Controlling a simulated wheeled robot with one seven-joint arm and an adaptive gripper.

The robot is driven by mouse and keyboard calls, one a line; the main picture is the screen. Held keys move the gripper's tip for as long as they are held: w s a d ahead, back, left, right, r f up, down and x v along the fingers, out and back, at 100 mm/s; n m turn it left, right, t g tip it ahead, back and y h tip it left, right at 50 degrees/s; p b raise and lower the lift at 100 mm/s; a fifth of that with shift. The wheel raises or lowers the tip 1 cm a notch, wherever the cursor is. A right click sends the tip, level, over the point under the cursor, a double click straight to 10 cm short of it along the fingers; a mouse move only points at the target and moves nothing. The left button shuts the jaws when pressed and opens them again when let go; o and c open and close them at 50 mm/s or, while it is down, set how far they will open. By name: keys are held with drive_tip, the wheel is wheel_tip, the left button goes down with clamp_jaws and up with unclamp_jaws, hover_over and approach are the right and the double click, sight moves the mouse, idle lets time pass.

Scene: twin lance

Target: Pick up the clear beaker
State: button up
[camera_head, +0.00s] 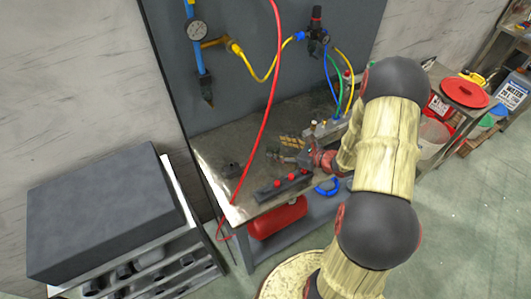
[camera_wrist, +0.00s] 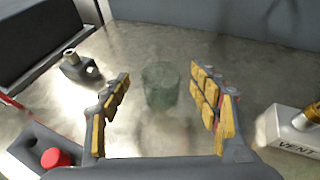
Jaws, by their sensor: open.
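The clear beaker (camera_wrist: 160,85) shows in the wrist view as a faint, greenish see-through cylinder upright on the metal bench top. I cannot make it out in the head view. My gripper (camera_wrist: 163,100) is open, with yellow-padded fingers to the left and right of the beaker in the picture. There is a gap on each side and nothing is held. In the head view my gripper (camera_head: 289,147) is low over the bench, partly hidden by my arm.
A dark block with red knobs (camera_head: 283,186) lies at the bench's front edge. A light block marked VENT (camera_wrist: 297,130) stands right of my gripper, and a dark fitting (camera_wrist: 80,66) stands left. A red hose (camera_head: 268,110) hangs across the bench (camera_head: 225,150).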

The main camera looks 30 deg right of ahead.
sight(268, 145)
drive_tip(key=b+x, duration=0.1)
drive_tip(key=x, duration=0.6)
drive_tip(key=shift+w+f, duration=0.15)
drive_tip(key=shift+f, duration=0.05)
drive_tip(key=c, duration=1.2)
drive_tip(key=shift+r, duration=0.15)
